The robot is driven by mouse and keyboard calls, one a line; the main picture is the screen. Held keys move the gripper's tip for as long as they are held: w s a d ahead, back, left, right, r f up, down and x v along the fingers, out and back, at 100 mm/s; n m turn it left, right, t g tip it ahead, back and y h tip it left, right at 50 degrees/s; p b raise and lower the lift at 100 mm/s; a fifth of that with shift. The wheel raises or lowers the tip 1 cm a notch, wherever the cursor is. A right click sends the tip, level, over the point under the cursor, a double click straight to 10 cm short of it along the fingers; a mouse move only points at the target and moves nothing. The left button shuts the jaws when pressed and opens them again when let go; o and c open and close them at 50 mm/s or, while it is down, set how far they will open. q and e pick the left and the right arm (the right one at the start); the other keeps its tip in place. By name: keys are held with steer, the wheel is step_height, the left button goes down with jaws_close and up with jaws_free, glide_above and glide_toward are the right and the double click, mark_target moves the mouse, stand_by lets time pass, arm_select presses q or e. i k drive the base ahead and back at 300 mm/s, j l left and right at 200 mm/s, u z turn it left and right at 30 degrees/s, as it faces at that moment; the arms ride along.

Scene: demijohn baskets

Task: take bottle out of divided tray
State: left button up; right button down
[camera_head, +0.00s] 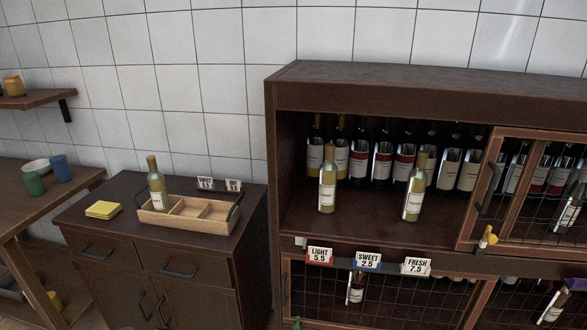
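A green-gold bottle (157,186) with a pale label and a cork-coloured top stands upright in the left compartment of the wooden divided tray (183,229). Its lower end is hidden behind the tray's front wall. The other compartments that show look empty. The tray has a dark handle at its right end and stands on the dark low cabinet at the left. Neither of my grippers is in view.
Yellow notes (103,209) lie left of the tray; small signs (205,183) stand behind it. The large dark cabinet (400,89) at right holds two similar bottles, (327,186) and (414,192), before a row of wine bottles. Cups (61,168) stand on the left table.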

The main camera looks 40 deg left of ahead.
mark_target(156, 180)
steer(key=u, duration=2.3)
